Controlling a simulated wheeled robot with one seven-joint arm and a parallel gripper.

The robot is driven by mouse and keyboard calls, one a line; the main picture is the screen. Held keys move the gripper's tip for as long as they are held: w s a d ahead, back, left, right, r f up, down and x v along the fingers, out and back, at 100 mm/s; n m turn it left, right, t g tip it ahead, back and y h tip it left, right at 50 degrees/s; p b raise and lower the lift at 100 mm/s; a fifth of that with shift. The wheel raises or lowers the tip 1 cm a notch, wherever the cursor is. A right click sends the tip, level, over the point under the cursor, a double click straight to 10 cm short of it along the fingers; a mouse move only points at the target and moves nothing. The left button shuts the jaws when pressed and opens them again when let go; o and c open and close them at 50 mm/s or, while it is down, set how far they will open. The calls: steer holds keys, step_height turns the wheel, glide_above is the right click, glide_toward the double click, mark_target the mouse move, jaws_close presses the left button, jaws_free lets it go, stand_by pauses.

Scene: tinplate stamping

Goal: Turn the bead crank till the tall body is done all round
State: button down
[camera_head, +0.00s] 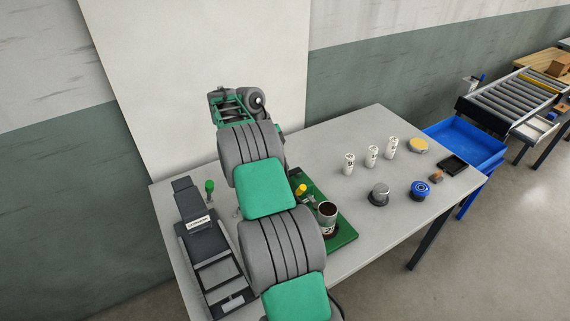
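A green base plate (343,240) lies on the table, partly covered by my arm. A tall round body (328,213) with a dark open top and a pale side stands upright on it. A yellow knob (300,190), possibly the crank handle, shows beside my arm behind the body. The rest of the crank and any bead on the body are hidden or too small to make out. My green and grey arm crosses the picture from the bottom toward the back of the table.
A dark grey device (201,241) with a green-knobbed lever (210,186) stands at left. Several small items stand at right: three white cans (372,156), a grey domed piece (379,193), a blue round piece (421,190), a yellow disc (417,146) and a black tray (453,164).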

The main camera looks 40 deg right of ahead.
steer(key=c, duration=1.3)
jaws_free()
steer(key=shift+s, duration=0.1)
steer(key=shift+r, duration=0.1)
steer(key=shift+r, duration=1.35)
steer(key=s+a+r, duration=0.2)
steer(key=s+r, duration=0.1)
steer(key=s+a+r+b, duration=0.1)
steer(key=s+a+r, duration=0.2)
steer(key=s, duration=0.1)
steer(key=s+a+r+b, duration=0.1)
steer(key=s+a+r, duration=0.2)
steer(key=s+r, duration=0.1)
steer(key=shift+s, duration=0.2)
